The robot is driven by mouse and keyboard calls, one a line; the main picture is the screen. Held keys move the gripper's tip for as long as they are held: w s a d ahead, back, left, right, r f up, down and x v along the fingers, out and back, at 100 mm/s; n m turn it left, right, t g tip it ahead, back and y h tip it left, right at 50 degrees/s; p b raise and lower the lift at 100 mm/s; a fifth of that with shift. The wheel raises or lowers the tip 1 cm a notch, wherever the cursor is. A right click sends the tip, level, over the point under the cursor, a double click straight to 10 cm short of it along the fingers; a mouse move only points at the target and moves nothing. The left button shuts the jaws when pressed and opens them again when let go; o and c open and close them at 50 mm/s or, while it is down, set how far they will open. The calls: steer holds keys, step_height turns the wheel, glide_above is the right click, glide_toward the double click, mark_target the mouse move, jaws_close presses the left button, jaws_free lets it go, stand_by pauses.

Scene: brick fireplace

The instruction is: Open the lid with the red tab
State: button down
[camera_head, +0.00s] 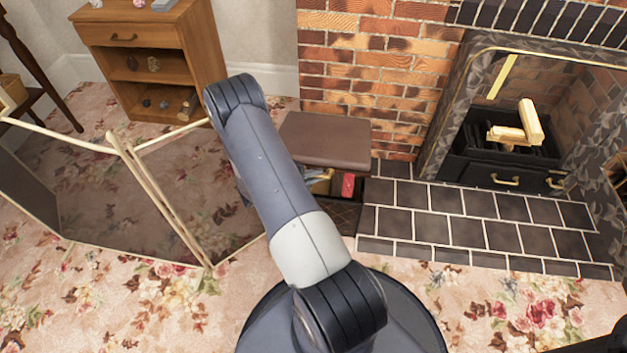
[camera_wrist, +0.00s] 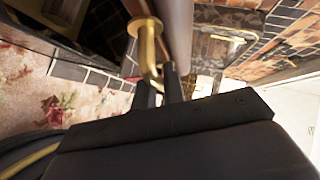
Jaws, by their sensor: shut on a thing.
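The brown padded lid (camera_head: 325,140) is on a low dark box (camera_head: 343,216) beside the brick wall, in the middle of the head view. A red tab (camera_head: 348,186) shows just under the lid's front edge, next to a bit of brass. In the wrist view, my gripper (camera_wrist: 160,84) is shut on a curved brass handle (camera_wrist: 148,42), which sits against the lid's long brown edge (camera_wrist: 177,28). My arm hides most of the gripper and the box's left side in the head view. How far the lid is raised is hard to tell.
A tiled hearth (camera_head: 470,222) and fireplace grate (camera_head: 500,165) with logs are on the right. A folding screen (camera_head: 160,200) stands on the left. A wooden cabinet (camera_head: 150,60) is behind it. Flowered carpet (camera_head: 510,310) is clear in front of the hearth.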

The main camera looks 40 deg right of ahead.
steer(key=w+d+r+p, duration=0.2)
steer(key=d+r+p, duration=0.1)
steer(key=r, duration=0.4)
steer(key=w+d+r+p, duration=0.3)
steer(key=r+p, duration=0.1)
steer(key=r, duration=0.3)
steer(key=shift+w, duration=0.1)
steer(key=c, duration=1.5)
jaws_free()
steer(key=shift+f, duration=0.15)
steer(key=shift+a, duration=0.1)
steer(key=s+p+v, duration=0.1)
steer(key=v, duration=0.6)
steer(key=shift+w+a, duration=0.25)
steer(key=shift+w, duration=0.2)
